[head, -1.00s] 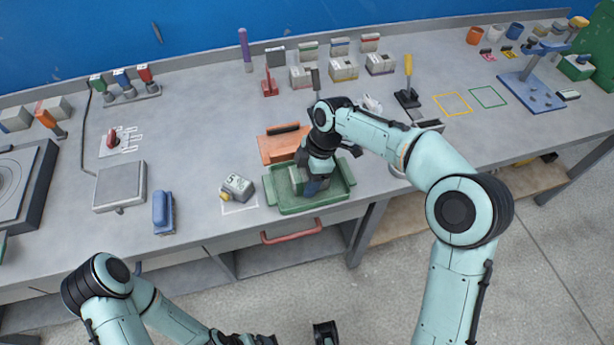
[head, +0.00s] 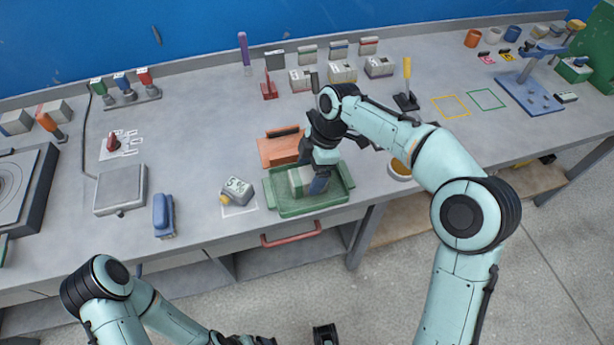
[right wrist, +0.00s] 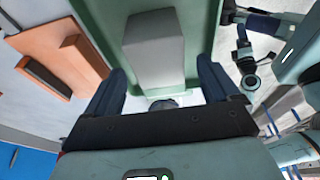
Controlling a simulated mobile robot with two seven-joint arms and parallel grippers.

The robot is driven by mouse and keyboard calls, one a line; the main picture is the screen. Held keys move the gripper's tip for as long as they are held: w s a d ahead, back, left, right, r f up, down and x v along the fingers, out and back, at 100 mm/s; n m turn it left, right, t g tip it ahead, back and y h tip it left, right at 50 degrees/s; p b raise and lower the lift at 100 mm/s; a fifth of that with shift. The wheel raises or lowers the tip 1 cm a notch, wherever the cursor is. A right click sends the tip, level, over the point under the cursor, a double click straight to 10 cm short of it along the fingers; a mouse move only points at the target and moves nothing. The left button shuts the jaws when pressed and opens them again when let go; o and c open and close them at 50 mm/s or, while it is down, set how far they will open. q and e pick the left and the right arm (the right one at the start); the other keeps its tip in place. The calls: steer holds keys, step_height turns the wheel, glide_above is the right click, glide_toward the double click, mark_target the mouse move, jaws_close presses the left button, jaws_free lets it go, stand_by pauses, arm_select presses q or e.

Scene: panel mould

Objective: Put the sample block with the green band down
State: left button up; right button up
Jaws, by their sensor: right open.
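The sample block (head: 299,183), pale with a greenish band at its side, lies in the green tray (head: 285,209) at the front of the bench. In the right wrist view the block (right wrist: 155,48) shows a plain grey face, with the green tray wall (right wrist: 206,25) beside it. My right gripper (head: 318,176) is open above the tray; in its wrist view the open fingers (right wrist: 161,78) stand either side of the block's near end, with gaps. The gripper and wrist hide part of the block's right end in the head view. Part of my left gripper (head: 325,334) shows at the bottom edge, cut off.
An orange-brown block with a dark bar (head: 280,148) stands just behind the tray. A grey block with a yellow knob (head: 237,191) lies left of it, by a white outline. A round dish (head: 399,170) is at the right. Several banded blocks stand at the back.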

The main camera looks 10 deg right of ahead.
steer(key=p+v, duration=0.1)
steer(key=v, duration=0.7)
